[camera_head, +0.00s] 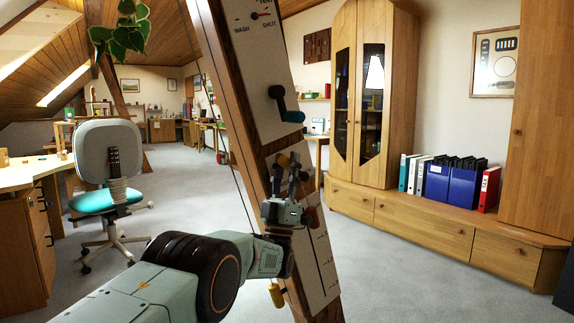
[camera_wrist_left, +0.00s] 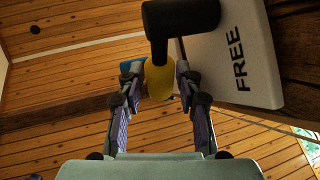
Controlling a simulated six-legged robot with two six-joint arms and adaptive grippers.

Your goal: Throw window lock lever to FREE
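A leaning timber post (camera_head: 226,80) carries the lock panel, whose corner marked FREE (camera_wrist_left: 236,60) shows in the left wrist view. My left gripper (camera_head: 288,182) is at this knob. In the left wrist view its fingers (camera_wrist_left: 160,85) lie close against both sides of the knob, drawn in to about its width. The lever's pivot is out of sight. My right gripper is not in view.
Above on the post are a black crank with a blue handle (camera_head: 288,115) and a panel marked WASH and SHUT (camera_head: 252,20). A red knob (camera_head: 313,217) and a lower yellow handle (camera_head: 277,294) are near my left gripper. Desk chair (camera_head: 108,150) left; cabinet (camera_head: 375,100) right.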

